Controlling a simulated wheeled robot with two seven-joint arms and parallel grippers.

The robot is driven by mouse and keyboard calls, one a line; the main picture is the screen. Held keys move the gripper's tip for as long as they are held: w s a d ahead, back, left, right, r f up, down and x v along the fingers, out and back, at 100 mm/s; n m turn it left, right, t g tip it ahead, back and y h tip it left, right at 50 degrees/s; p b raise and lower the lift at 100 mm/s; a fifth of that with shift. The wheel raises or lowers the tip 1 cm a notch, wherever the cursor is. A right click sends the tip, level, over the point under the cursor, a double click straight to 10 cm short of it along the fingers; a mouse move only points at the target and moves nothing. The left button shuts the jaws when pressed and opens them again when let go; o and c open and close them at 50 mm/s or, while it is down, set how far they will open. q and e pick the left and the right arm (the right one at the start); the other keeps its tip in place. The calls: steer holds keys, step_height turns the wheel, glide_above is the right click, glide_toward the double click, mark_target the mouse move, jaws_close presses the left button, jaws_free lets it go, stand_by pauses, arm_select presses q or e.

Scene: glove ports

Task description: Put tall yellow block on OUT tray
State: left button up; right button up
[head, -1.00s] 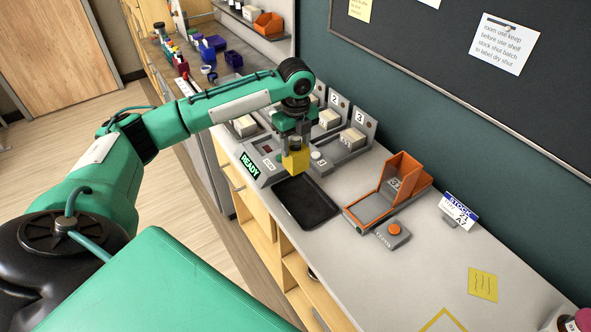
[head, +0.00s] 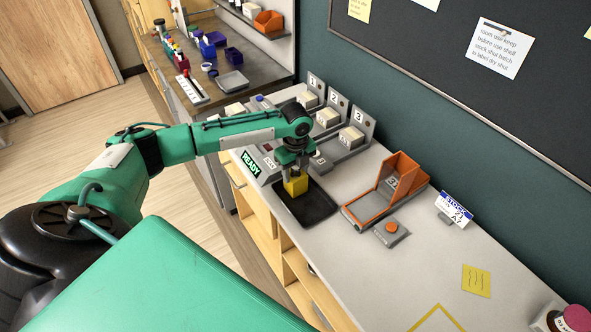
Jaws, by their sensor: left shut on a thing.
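The yellow block (head: 296,185) is in my left gripper (head: 296,172), which is shut on its upper part and points down. The block is over the upper part of a black tray (head: 318,213) on the grey counter. I cannot tell whether its bottom touches the tray. No OUT label is readable on the tray; the arm and block cover its far end. My right gripper is not in view.
A grey unit with a READY display (head: 250,163) stands left of the tray. Numbered stations with white blocks (head: 351,137) are behind. An orange-framed holder (head: 396,180) and a box with an orange button (head: 391,229) stand to the right.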

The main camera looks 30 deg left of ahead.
arm_select(q)
steer(key=shift+f, duration=0.1)
steer(key=o, duration=1.4)
steer(key=shift+c, duration=0.2)
steer(key=shift+r+b, duration=0.3)
steer(key=shift+r, duration=0.2)
step_height(320, 180, up, 11)
steer(key=b, duration=0.3)
steer(key=shift+f, duration=0.2)
steer(key=shift+r, duration=0.35)
steer(key=shift+f, duration=0.1)
